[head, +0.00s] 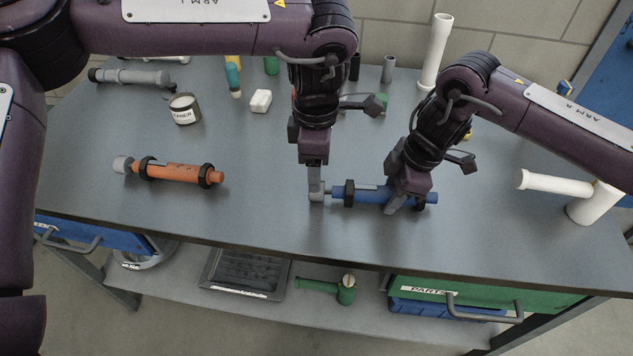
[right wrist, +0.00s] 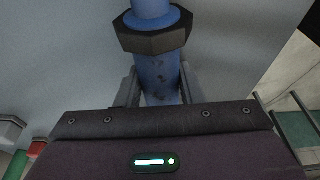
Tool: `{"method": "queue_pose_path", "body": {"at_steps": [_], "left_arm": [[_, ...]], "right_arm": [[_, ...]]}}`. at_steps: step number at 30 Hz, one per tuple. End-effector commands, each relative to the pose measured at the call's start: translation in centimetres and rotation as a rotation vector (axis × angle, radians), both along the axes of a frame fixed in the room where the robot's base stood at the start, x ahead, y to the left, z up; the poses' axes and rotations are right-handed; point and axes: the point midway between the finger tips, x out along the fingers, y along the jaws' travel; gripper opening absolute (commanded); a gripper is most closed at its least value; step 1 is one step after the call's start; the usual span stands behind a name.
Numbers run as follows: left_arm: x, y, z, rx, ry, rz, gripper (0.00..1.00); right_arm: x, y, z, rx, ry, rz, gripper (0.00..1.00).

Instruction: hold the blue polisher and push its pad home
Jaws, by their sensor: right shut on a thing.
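The blue polisher (head: 362,194) lies along the table near its front edge, with dark collars around its body. My left gripper (head: 316,195) points down at the polisher's left end. Something light grey, apparently the pad, shows there, mostly hidden by the fingers. I cannot tell whether the left fingers grip it or only touch it, nor whether the pad is fully seated.
An orange polisher (head: 180,173) with a grey pad (head: 122,164) lies to the left. White pipe pieces (head: 553,184) are at the right. The table front between the polishers is clear.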

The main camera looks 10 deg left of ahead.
Motion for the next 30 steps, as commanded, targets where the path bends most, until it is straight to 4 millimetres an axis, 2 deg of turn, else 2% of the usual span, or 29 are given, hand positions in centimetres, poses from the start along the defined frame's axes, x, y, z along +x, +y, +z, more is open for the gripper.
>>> {"method": "queue_pose_path", "body": {"at_steps": [9,15,28,30], "left_arm": [[-0.1,0.0,-4.7,-0.001,0.004,0.001,0.60],[0.0,-0.1,-6.5,-0.001,0.002,0.001,0.60],[0.0,-0.1,-7.2,-0.002,0.000,0.001,0.60],[0.0,-0.1,-7.1,-0.002,0.000,0.001,0.51]], "right_arm": [[0.0,0.0,0.0,0.000,-0.001,0.000,0.14],[0.0,0.0,0.0,0.000,-0.001,0.000,0.14],[0.0,0.0,0.0,0.000,-0.001,0.000,0.14],[0.0,0.0,0.0,0.000,-0.001,0.000,0.14]]}}
